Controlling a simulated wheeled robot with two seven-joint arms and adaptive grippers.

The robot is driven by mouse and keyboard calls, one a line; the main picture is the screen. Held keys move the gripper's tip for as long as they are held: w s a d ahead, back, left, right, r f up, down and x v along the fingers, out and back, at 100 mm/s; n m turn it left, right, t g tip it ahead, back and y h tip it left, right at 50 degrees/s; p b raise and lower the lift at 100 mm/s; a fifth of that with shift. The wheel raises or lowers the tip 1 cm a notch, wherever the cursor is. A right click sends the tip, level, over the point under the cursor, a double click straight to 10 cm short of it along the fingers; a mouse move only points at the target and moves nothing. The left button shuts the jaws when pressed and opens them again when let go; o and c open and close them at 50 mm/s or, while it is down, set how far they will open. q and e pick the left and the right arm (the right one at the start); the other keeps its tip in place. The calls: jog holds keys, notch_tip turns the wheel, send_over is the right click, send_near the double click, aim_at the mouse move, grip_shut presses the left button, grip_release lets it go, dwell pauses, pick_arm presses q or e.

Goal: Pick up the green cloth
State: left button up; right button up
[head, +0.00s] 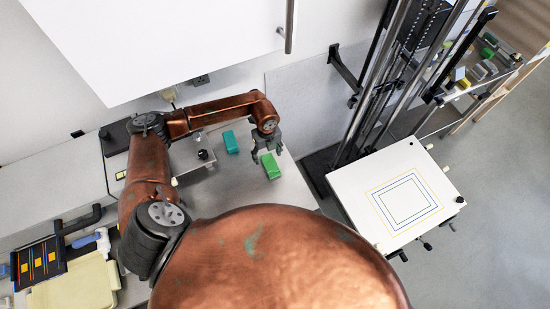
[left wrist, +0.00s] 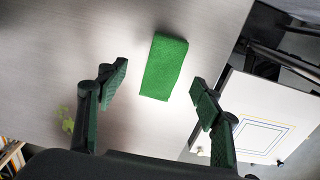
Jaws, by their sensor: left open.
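The green cloth (head: 270,166) is a small folded bright green block lying on the light counter, near its right edge. My left gripper (head: 266,147) is just above and behind it in the head view, with its fingers pointing down. In the left wrist view the cloth (left wrist: 164,66) lies ahead of and between the two spread fingertips (left wrist: 160,85), touching neither as far as I can see. The left gripper is open and empty. My right gripper is not in view.
A teal block (head: 230,142) lies on the counter left of the cloth. A column enlarger with a white baseboard (head: 398,196) stands to the right, past the counter edge. A white cabinet (head: 160,40) hangs above. A dark tray (head: 38,262) and a yellowish board (head: 80,284) lie at lower left.

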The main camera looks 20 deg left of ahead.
aim_at(270, 164)
pick_arm(q)
jog(key=shift+s+d+f, duration=0.1)
jog(key=shift+s+f, duration=0.1)
jog(key=shift+f, duration=0.3)
jog(key=shift+s+d+f, duration=0.1)
jog(key=shift+s+f, duration=0.15)
jog(key=f, duration=0.1)
jog(key=f+p, duration=0.1)
jog(key=d+f+p, duration=0.1)
jog(key=shift+w+d+f, duration=0.1)
jog(key=shift+w+f, duration=0.05)
jog(key=shift+w, duration=0.15)
jog(key=shift+w+f, duration=0.15)
jog(key=shift+f, duration=0.5)
jog(key=shift+s+f, duration=0.25)
jog(key=shift+f, duration=0.05)
jog(key=shift+w, duration=0.1)
jog(key=c, duration=1.1)
jog(key=shift+c, duration=0.7)
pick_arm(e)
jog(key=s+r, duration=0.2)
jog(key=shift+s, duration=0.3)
